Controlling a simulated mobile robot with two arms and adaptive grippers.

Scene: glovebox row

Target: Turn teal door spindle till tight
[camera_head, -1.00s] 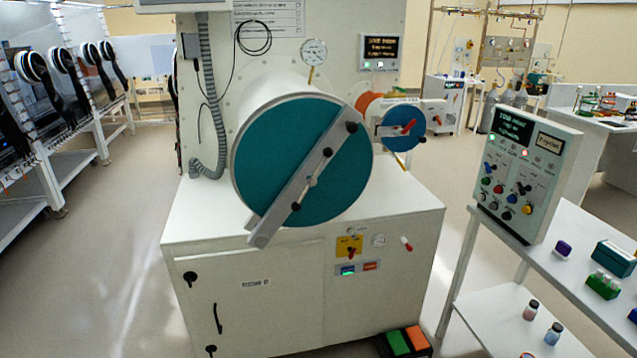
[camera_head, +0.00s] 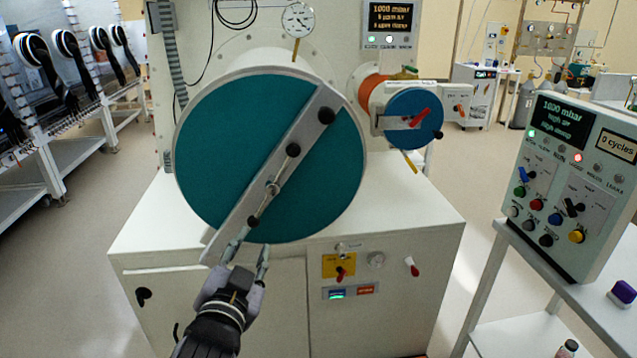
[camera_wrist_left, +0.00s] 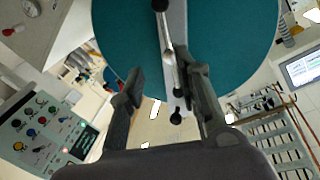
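The large round teal door (camera_head: 225,150) closes the big white cylinder. A grey metal bar (camera_head: 300,135) lies diagonally across it. On the bar's middle is the spindle (camera_head: 273,187), with a rod handle and black knobs (camera_head: 293,150) at its ends. My left gripper (camera_head: 249,252) is in front of the door's lower edge, below the spindle's lower knob. In the left wrist view its fingers (camera_wrist_left: 158,82) are apart, with the teal door (camera_wrist_left: 235,45) and the spindle rod (camera_wrist_left: 168,50) beyond them. Nothing shows gripped. My right gripper is not in view.
A smaller blue door (camera_head: 412,112) with a red handle is to the right. A dial gauge (camera_head: 298,20) stands above the cylinder. A control panel (camera_head: 575,185) stands on a side table at right. The cabinet front (camera_head: 390,310) has red handles and a yellow plate.

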